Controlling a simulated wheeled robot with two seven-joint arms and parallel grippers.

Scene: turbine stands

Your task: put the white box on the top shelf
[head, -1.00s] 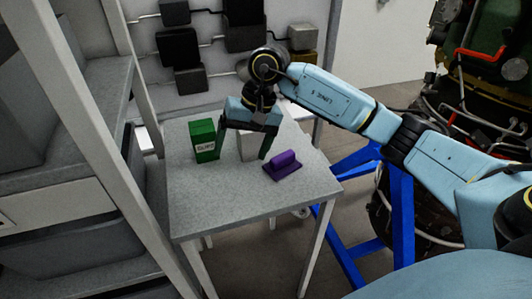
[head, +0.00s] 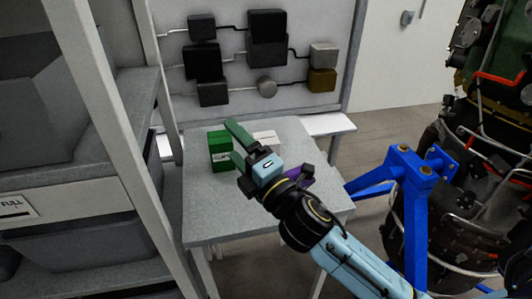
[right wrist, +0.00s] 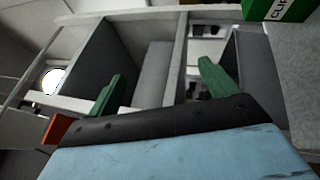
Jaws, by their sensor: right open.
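The white box (head: 265,137) is on the grey table, partly hidden behind my right gripper; only a pale part of it shows. My right gripper (head: 234,141) is in front of it with its green fingers apart and nothing between them. In the right wrist view the open fingers (right wrist: 160,68) are empty too, and I cannot make out the white box there. The shelf rack (head: 112,112) stands at the left of the head view, with a grey bin on its upper visible board. My left gripper is out of view.
A green box (head: 221,160) stands on the table (head: 215,215) left of the white box; it also shows in the right wrist view (right wrist: 283,9). A purple object (head: 300,175) lies partly behind my wrist. A blue stand (head: 418,225) is at the right.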

